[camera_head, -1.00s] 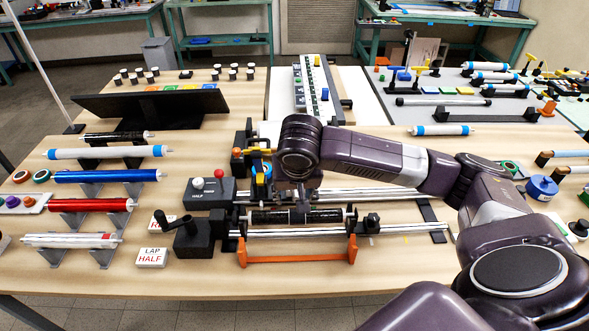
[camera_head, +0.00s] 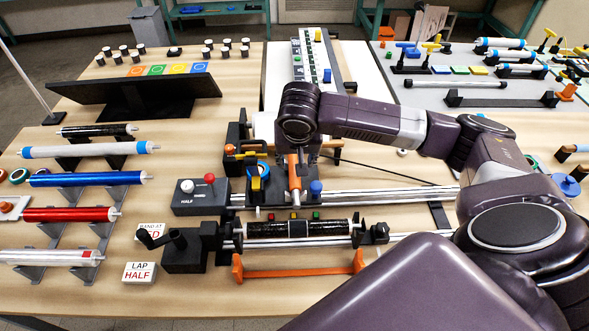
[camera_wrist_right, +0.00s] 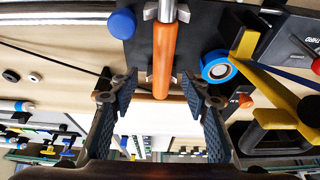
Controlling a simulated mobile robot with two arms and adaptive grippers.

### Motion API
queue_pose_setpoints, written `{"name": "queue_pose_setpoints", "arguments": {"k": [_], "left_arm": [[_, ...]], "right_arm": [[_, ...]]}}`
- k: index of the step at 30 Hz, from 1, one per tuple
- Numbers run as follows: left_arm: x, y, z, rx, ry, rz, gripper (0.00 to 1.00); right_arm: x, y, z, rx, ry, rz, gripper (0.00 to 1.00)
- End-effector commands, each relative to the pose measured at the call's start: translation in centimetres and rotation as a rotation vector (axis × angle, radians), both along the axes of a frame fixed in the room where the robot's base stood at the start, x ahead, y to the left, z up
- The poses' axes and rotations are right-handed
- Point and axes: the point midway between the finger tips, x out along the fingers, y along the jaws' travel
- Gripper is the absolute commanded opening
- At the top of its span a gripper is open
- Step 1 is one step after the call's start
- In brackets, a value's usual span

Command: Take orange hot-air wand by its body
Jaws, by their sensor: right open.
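The orange hot-air wand (camera_head: 294,168) stands behind the black-wrapped mandrel, its grey metal end toward me. In the right wrist view its orange body (camera_wrist_right: 163,52) runs down from the top centre, with the metal part above it. My right gripper (camera_wrist_right: 160,84) is open, with one finger on each side of the body's lower end. A gap shows on both sides, so it is not gripped. In the head view my right wrist and gripper (camera_head: 298,150) hang over the wand and hide its upper part. My left gripper is not in view.
A blue tape roll (camera_wrist_right: 216,67) and a yellow-handled part stand close beside the wand. A blue knob (camera_head: 316,187) is at its other side. The black mandrel (camera_head: 280,229), metal rails and an orange bar (camera_head: 295,273) lie in front. Racked tubes stand at left.

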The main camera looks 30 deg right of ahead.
Motion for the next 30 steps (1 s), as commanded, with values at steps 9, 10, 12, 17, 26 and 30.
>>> {"name": "queue_pose_setpoints", "arguments": {"k": [9, 10, 12, 17, 26, 30], "left_arm": [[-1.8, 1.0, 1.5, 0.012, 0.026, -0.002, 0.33], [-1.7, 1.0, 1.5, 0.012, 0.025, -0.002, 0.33], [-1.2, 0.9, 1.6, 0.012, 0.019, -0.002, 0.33], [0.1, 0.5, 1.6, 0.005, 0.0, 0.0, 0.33], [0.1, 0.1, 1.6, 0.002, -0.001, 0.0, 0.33], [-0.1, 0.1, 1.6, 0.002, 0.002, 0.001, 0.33]], "right_arm": [[1.5, -0.5, -3.9, 0.0, 0.001, -0.001, 0.43], [1.6, -0.5, -4.2, 0.001, 0.001, 0.0, 0.43], [1.7, -0.6, -4.5, 0.0, 0.001, 0.0, 0.43], [1.7, -0.6, -4.6, 0.0, 0.0, 0.001, 0.43], [1.7, -0.6, -4.6, 0.0, 0.0, 0.0, 0.15], [1.7, -0.6, -4.6, 0.0, 0.0, 0.0, 0.0]]}}
